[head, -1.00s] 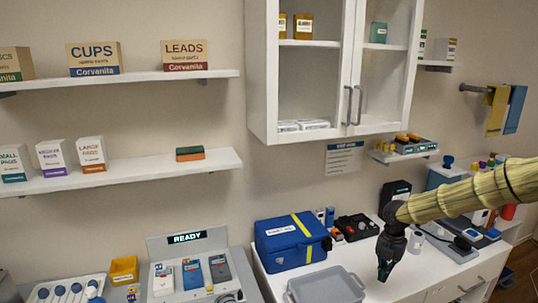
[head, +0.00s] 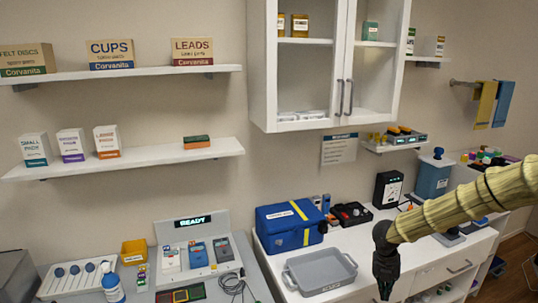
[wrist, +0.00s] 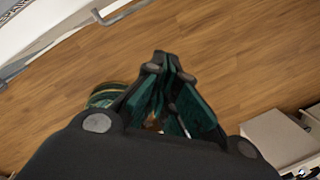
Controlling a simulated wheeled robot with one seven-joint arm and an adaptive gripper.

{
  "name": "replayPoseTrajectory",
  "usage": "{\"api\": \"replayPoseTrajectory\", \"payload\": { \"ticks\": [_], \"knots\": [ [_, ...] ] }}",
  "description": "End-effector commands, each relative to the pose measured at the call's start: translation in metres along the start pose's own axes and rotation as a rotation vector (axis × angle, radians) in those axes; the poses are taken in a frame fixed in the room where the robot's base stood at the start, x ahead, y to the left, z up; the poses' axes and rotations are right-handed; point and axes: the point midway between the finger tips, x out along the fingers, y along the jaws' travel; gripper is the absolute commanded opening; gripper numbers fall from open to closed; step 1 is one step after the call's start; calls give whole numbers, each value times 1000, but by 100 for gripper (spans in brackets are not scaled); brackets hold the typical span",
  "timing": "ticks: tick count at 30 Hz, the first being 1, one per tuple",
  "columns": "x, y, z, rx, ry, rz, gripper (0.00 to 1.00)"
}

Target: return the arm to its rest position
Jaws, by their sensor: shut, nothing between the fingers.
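My gripper (head: 385,289) hangs pointing down at the lower right of the head view, in front of the white counter's front edge. My arm, in a yellowish ribbed sleeve, reaches in from the right edge. In the wrist view my gripper (wrist: 172,65) has its fingertips together with nothing held, above a wooden floor (wrist: 230,60). In the head view the fingertips are near the bottom edge of the picture.
A grey tray (head: 320,289) lies on the counter left of my gripper, with a blue case (head: 290,226) behind it. A drawer handle (head: 459,267) is right of my gripper. In the wrist view, floor lies ahead.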

Motion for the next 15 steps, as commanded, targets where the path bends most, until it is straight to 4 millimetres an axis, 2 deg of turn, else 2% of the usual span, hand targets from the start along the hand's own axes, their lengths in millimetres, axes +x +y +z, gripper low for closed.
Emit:
{"api": "replayPoseTrajectory", "payload": {
  "ticks": [8,15],
  "knots": [
    [60,-1,-41,-409,-44,-146,0],
    [126,1,-100,-1015,-72,-295,0]
  ]
}}
